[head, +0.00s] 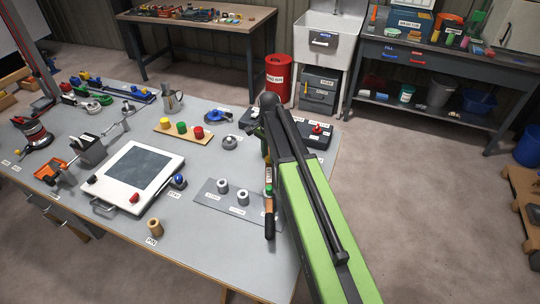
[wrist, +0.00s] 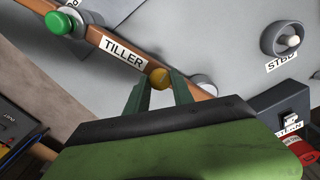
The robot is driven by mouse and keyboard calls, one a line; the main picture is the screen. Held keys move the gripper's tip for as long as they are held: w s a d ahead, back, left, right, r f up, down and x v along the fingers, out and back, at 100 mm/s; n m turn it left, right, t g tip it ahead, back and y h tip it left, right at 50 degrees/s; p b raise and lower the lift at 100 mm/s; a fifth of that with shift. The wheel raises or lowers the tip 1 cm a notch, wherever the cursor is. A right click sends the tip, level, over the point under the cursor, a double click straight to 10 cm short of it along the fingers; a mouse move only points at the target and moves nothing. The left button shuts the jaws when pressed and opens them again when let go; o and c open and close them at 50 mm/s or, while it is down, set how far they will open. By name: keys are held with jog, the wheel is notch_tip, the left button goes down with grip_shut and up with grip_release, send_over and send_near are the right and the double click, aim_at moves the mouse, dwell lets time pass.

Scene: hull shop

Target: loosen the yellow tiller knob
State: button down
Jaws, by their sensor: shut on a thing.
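The yellow tiller knob (wrist: 160,78) is small and round. In the wrist view it sits on the brown wooden tiller bar (wrist: 98,38), by the TILLER label (wrist: 123,52). My gripper (wrist: 160,82) has a finger on each side of the knob and is shut on it. A larger green knob (wrist: 60,24) is at the other end of the bar in view. In the head view the tiller bar (head: 268,205) with its dark grip lies along my arm's left side. My arm hides the yellow knob there.
A grey round stud fitting (wrist: 283,38) is to the right of the tiller. A dark switch box (head: 318,132) stands beyond my arm. A plate with two white rings (head: 210,198) and a framed panel (head: 135,175) lie to the left. Bare tabletop (head: 205,240) shows near the front.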

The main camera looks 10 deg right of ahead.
jog(key=shift+s+n, duration=0.1)
jog(key=shift+n, duration=1.3)
jog(key=n, duration=1)
jog(key=shift+n, duration=0.3)
jog(key=c, duration=1.1)
grip_release()
